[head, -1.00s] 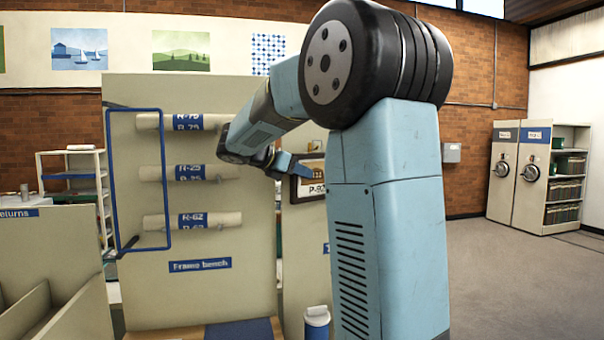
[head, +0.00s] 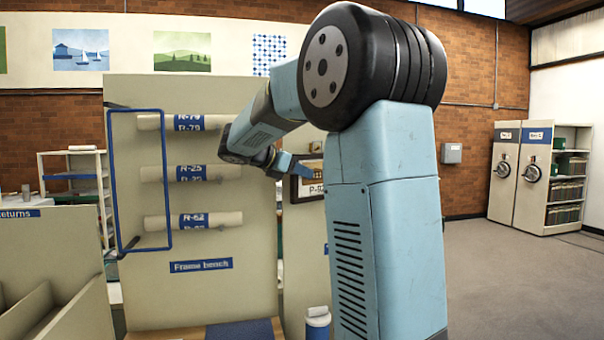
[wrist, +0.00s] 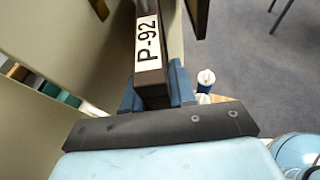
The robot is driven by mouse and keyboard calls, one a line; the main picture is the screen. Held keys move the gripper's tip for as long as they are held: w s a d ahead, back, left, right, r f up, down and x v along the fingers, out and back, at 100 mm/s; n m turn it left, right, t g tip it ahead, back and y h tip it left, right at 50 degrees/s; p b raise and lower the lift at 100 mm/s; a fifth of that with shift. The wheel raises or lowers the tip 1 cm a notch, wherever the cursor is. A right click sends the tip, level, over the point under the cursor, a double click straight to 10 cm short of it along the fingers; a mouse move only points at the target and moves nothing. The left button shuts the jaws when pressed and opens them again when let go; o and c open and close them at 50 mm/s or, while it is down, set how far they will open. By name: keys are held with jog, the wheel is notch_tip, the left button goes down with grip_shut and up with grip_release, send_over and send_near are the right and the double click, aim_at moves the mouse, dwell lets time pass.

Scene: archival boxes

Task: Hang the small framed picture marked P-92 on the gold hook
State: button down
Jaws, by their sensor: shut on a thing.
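The small framed picture marked P-92 (wrist: 147,50) is in my gripper (wrist: 156,88). In the wrist view its dark frame edge with the white P-92 label stands between the two blue fingers, which are shut on it. In the head view the picture (head: 308,187) shows only in part, at the right of my gripper (head: 292,166), beside my arm's blue column. It is held up in front of a beige panel. My arm hides the rest of it. I cannot make out the gold hook in either view.
The frame bench panel (head: 200,290) holds several labelled rolls (head: 190,173) and a blue open frame (head: 110,180) on its left. A white-capped blue bottle (head: 317,322) stands low near my column; it also shows in the wrist view (wrist: 205,80). Floor at right is clear.

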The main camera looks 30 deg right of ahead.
jog(key=shift+f, duration=0.7)
dwell(0.8)
dwell(0.3)
jog(key=c, duration=0.8)
grip_release()
jog(key=shift+c, duration=0.2)
jog(key=v, duration=1.4)
jog(key=s+a+f+m+t+y, duration=0.1)
jog(key=s+f+m+y, duration=0.3)
jog(key=s, duration=0.5)
jog(key=s+a+f+m+t+y, duration=0.1)
jog(key=s+a+f+m+y, duration=0.2)
jog(key=s+f+m, duration=0.6)
jog(key=s+a+f+m+t+y, duration=0.1)
jog(key=s+a+f+m+y, duration=0.1)
jog(key=s+f+m+y, duration=0.4)
jog(key=shift+s+f+t, duration=0.4)
jog(key=shift+s+f, duration=0.25)
jog(key=shift+s, duration=1.65)
